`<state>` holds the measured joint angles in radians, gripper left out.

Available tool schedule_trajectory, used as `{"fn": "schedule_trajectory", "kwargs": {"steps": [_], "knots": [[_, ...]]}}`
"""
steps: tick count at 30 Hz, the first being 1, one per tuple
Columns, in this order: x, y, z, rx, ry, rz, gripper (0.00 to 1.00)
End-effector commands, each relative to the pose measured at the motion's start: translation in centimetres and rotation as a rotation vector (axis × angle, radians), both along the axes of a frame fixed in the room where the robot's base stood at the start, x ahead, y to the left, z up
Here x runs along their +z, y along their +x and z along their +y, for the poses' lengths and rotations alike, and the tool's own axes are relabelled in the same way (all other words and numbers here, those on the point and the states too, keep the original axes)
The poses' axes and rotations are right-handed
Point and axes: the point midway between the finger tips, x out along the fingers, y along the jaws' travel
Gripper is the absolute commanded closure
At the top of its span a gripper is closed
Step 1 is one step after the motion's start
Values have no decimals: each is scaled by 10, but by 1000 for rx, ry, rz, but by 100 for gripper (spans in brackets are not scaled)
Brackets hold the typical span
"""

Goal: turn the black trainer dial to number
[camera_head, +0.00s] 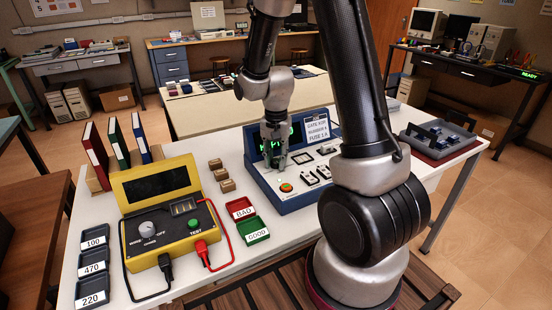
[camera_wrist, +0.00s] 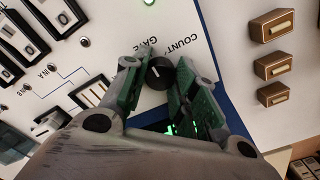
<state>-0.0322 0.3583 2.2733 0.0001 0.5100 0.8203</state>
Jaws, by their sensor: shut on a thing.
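The black dial (camera_wrist: 160,72) is a small round knob with a white pointer line, on the trainer's white panel beside printed "COUNT" and "GATE" labels. My gripper (camera_wrist: 157,70) is shut on it, one green-padded finger on each side. In the head view my gripper (camera_head: 275,163) reaches down onto the left part of the blue trainer (camera_head: 300,205) and hides the dial. A screen with green digits (camera_head: 296,137) is partly hidden behind my gripper. A card (camera_head: 316,128) on the trainer reads roughly "GATE", "NUMBER 4" and "FUSE 1A"; its small print is unclear.
A red-and-green button (camera_head: 286,187) and several switches (camera_head: 317,174) sit on the trainer's panel. Left of it are small wooden blocks (camera_head: 222,175), red and green trays (camera_head: 241,208) and a yellow tester (camera_head: 165,210) with cables. A grey tray (camera_head: 438,137) stands at right.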

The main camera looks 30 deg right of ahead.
Motion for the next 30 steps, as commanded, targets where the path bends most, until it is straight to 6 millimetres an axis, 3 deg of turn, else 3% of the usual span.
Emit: {"fn": "schedule_trajectory", "kwargs": {"steps": [11, 30], "knots": [[0, 0, 0, 117, 0, 0, 96], [0, 0, 0, 626, -1, -1, 96]]}}
